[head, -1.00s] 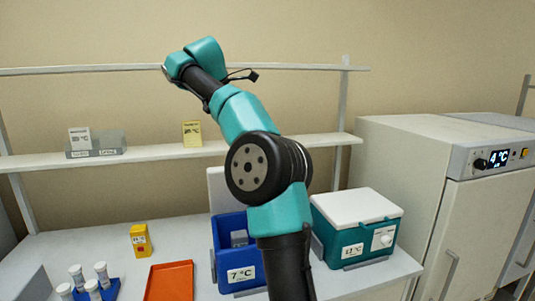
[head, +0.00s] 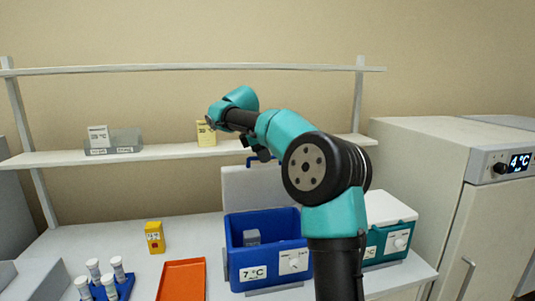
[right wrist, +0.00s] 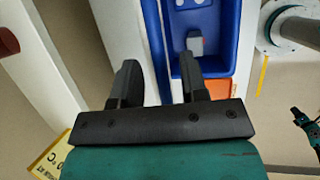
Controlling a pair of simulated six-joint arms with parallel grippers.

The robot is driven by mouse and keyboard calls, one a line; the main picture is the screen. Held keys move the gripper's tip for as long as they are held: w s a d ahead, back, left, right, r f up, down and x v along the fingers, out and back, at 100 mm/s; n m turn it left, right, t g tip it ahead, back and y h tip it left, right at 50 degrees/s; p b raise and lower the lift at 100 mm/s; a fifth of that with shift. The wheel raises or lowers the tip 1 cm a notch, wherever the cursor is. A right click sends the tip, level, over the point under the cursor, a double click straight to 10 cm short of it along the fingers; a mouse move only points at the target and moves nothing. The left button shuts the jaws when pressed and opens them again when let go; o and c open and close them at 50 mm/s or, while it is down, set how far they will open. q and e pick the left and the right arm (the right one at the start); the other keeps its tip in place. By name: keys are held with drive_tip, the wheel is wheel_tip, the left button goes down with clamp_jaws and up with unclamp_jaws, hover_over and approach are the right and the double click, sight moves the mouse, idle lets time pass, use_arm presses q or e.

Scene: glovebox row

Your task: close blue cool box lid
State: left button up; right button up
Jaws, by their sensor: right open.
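The blue cool box (head: 268,262) stands open on the bench with a 7 °C label on its front. A small grey block (head: 251,237) is inside it. Its pale lid (head: 240,187) stands upright behind, with a blue handle on top. The box interior (right wrist: 218,50) also shows in the right wrist view. My right gripper (right wrist: 160,88) is open, with nothing clearly held; its two dark fingers are apart, above the lid and box area. In the head view my right arm crosses in front of the box's right side, and its fingers are hard to make out. My left gripper is not in the head view.
A green cool box (head: 389,232) with a shut white lid stands at the right, partly behind my arm. An orange tray (head: 182,279), a yellow container (head: 155,237) and a blue tube rack (head: 119,289) are left. A shelf (head: 170,156) with a yellow sign (head: 205,133) runs behind.

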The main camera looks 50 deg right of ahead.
clamp_jaws()
idle(0.4)
